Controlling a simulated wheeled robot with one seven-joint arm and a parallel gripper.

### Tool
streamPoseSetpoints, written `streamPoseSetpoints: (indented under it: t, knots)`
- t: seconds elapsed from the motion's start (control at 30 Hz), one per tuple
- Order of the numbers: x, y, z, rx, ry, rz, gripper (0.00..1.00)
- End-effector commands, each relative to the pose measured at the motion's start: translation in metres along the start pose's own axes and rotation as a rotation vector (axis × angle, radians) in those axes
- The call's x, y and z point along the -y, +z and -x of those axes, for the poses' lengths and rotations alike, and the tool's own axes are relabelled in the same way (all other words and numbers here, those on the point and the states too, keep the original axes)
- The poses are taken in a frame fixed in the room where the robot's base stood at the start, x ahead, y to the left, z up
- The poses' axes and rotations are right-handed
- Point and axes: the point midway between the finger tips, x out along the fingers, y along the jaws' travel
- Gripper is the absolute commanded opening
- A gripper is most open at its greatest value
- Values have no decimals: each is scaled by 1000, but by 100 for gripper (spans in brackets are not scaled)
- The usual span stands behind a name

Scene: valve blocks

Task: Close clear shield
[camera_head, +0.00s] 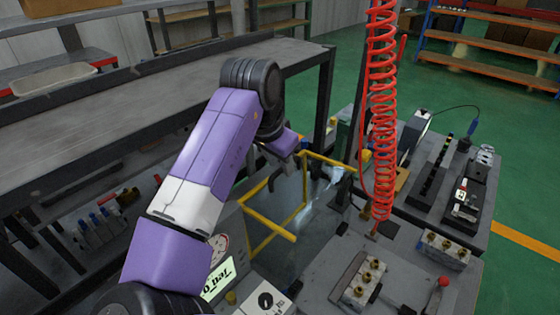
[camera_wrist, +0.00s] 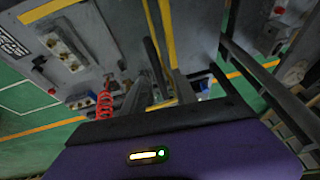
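The clear shield has a yellow frame (camera_head: 304,185) and stands at a tilt over the bench, left of the red coiled hose; its clear pane is hard to make out. Its yellow bars also show in the wrist view (camera_wrist: 168,35). My gripper (camera_head: 290,158) is at the upper left end of the frame, partly hidden by my purple wrist. In the wrist view, my gripper's two dark fingers (camera_wrist: 161,78) are apart, with a short yellow bar low between them. I cannot tell whether they touch the frame.
A red coiled hose (camera_head: 381,110) hangs right of the shield. Valve blocks (camera_head: 362,283) with brass fittings sit on the bench at right. A gauge panel (camera_head: 222,262) and a knob box (camera_head: 265,301) are below the frame. A dark long table (camera_head: 110,120) stands at left.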

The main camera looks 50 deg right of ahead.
Motion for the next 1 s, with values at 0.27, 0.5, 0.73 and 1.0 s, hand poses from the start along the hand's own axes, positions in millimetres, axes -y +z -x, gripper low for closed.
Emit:
streamPoseSetpoints:
  t: [0.27,0.5,0.73,1.0]
  knots:
    - [0,0,-6,-1,-1,-1,34]
    - [0,0,-6,-1,0,-1,5]
    - [0,0,-6,0,0,-1,0]
    - [0,0,-6,0,0,-1,0]
